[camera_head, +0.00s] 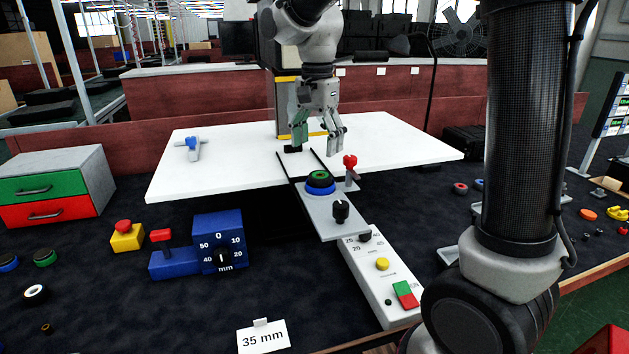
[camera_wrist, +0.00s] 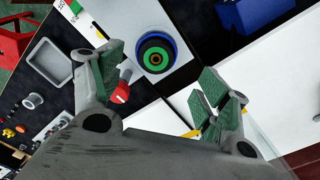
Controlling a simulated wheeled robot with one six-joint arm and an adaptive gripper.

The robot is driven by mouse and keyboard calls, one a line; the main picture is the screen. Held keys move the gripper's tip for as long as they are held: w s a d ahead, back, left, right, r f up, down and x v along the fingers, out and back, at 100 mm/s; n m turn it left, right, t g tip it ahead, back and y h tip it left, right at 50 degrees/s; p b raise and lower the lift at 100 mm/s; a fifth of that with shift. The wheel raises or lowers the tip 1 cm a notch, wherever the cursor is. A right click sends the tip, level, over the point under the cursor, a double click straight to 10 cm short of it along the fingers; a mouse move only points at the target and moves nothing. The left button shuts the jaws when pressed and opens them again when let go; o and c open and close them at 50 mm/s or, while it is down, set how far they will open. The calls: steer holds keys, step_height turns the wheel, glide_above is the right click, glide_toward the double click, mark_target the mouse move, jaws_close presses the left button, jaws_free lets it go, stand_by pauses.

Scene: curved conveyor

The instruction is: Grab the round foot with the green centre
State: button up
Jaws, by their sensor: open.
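A round foot (camera_head: 320,176) with a green ring on black sits on a blue ring on a grey plate (camera_head: 325,218) in front of the white table. In the wrist view the round foot (camera_wrist: 156,54) shows a green ring around a small dark middle, with black and blue outside it. My gripper (camera_head: 318,142) is open and empty, above and behind the foot in the head view. In the wrist view my gripper (camera_wrist: 163,66) has its fingers spread, with the foot beyond the gap. A separate green-centred round piece (camera_head: 45,257) lies at the left on the dark table.
A red-handled clamp (camera_head: 350,162) stands right beside the foot; its red end (camera_wrist: 121,92) is near one finger in the wrist view. A black knob (camera_head: 341,211) rises from the plate's near end. A blue gauge block (camera_head: 219,240) stands left. The white table (camera_head: 400,140) is largely clear.

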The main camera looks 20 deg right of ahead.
mark_target(319, 175)
steer(key=f, duration=0.8)
steer(key=shift+d, duration=0.2)
steer(key=shift+c, duration=0.4)
steer(key=shift+r, duration=0.1)
steer(key=c, duration=1)
